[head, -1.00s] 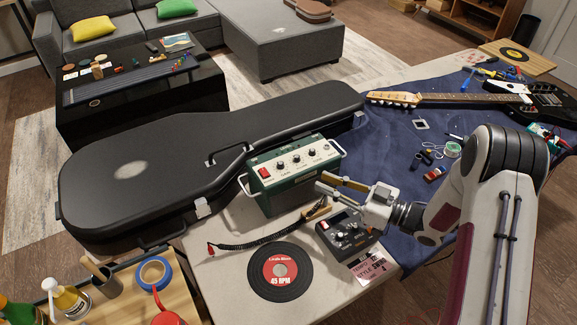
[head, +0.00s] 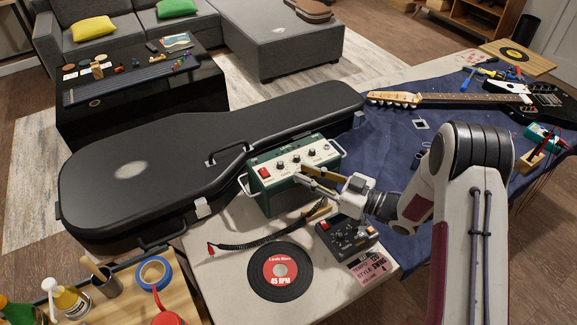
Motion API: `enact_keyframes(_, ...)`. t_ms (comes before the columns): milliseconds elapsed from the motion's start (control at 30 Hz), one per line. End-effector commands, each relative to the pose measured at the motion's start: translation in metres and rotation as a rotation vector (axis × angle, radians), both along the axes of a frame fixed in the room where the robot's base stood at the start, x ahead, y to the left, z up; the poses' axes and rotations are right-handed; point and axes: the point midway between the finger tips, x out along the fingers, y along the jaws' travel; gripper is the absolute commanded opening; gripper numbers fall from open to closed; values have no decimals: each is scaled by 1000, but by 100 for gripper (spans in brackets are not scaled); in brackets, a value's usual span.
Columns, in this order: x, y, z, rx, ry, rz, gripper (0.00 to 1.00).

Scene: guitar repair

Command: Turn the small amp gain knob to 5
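The small amp (head: 280,194) is a green box with a pale control panel on top. It stands on the table beside the black guitar case. Its panel carries a red switch (head: 264,172) at the left and a row of dark knobs; the leftmost, the gain knob (head: 280,165), shows clear of my gripper. The numbers around the knobs are too small to read. My gripper (head: 301,175) is at the amp's front right, its fingers pointing left toward the panel. The two fingers are apart with nothing seen between them. Whether they touch the amp cannot be told.
A dark pedal box (head: 347,234) with knobs sits under and in front of my gripper. A black coiled cable (head: 262,235) and a record (head: 280,272) lie nearer the front. The guitar case (head: 150,165) lies behind and left. An electric guitar (head: 460,98) lies at the right back.

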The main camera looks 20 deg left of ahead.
Motion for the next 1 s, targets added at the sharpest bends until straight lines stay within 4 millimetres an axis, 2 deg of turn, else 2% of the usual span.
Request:
enact_keyframes(200,7,29,0,0,0,2,20)
enact_keyframes(400,12,48,0,1,-1,1,20)
enact_keyframes(600,14,55,0,0,1,0,20)
enact_keyframes(900,15,56,0,0,1,-1,20)
enact_keyframes(967,15,56,0,0,1,-1,4)
enact_keyframes(1000,15,56,0,0,1,0,0)
